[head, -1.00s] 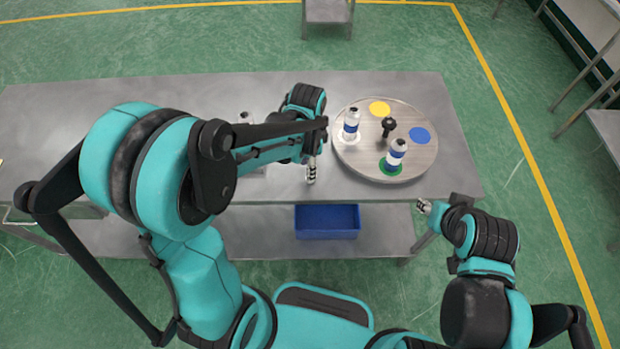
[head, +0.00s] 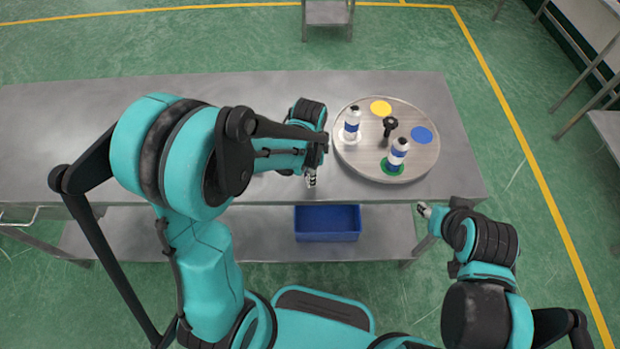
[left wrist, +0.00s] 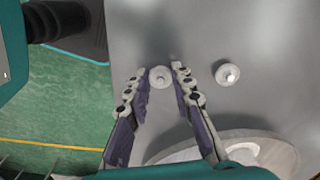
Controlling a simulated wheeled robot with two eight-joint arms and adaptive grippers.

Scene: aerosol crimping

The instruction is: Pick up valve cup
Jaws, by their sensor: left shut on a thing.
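My left gripper (head: 310,180) is over the front part of the grey table, left of the round turntable. In the left wrist view its fingertips (left wrist: 160,80) are shut on a small pale valve cup (left wrist: 160,77) with a short stem. A second similar valve cup (left wrist: 228,74) stands on the table beside the fingers. In the head view I cannot make out either cup behind my left arm and hand. My right gripper (head: 425,210) is off the table's front edge at the right, too small to tell its opening.
The round turntable (head: 352,165) bears two white-and-blue bottles (head: 351,124) (head: 398,152), a black knob (head: 389,127) and yellow and blue discs. A blue bin (head: 327,222) sits on the lower shelf. The table's left part (head: 60,130) is clear.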

